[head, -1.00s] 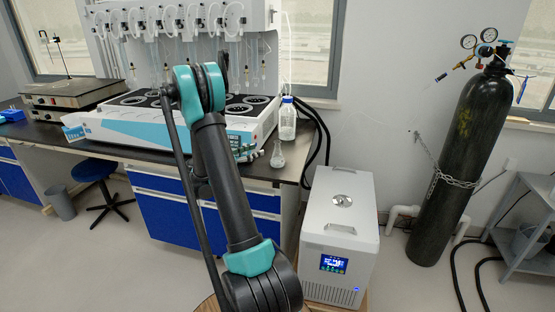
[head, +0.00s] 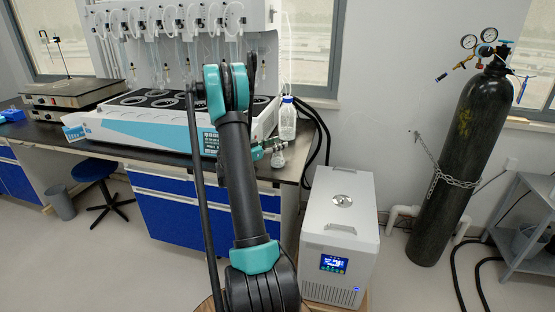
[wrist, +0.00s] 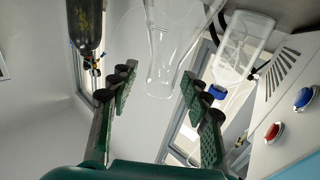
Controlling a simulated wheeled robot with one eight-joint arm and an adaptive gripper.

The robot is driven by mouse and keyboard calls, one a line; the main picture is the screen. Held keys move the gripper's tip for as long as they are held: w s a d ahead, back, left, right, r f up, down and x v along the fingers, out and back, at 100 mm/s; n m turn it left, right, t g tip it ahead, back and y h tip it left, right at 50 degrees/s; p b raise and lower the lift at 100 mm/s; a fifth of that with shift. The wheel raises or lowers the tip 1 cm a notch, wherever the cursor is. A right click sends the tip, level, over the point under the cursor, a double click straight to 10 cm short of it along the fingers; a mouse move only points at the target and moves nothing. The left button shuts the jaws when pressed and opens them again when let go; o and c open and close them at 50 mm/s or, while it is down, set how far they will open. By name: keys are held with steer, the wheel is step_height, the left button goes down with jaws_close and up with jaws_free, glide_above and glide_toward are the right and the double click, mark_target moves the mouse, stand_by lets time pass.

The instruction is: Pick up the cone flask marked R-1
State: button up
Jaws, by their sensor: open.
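A clear glass cone flask (head: 277,160) stands on the black bench top (head: 292,172) near its right end. No R-1 mark can be read on it. My gripper (head: 268,147) is at the flask's upper part in the head view, and partly hides it. In the wrist view the picture is upside down, and the flask (wrist: 172,45) shows with its neck toward the gap between the fingers. My gripper (wrist: 158,78) is open there, with one green-padded finger on each side of the neck and gaps showing between them.
A clear bottle with a blue cap (head: 287,120) stands just behind the flask. The white and blue multi distiller (head: 150,130) fills the bench to the left. A grey chiller box (head: 338,235) stands on the right, with a black gas cylinder (head: 455,150) beyond.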

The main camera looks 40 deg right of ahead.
jaws_close()
stand_by(0.3)
steer(key=shift+r, duration=0.15)
stand_by(0.4)
step_height(320, 180, up, 20)
steer(key=shift+f, duration=0.25)
stand_by(1.1)
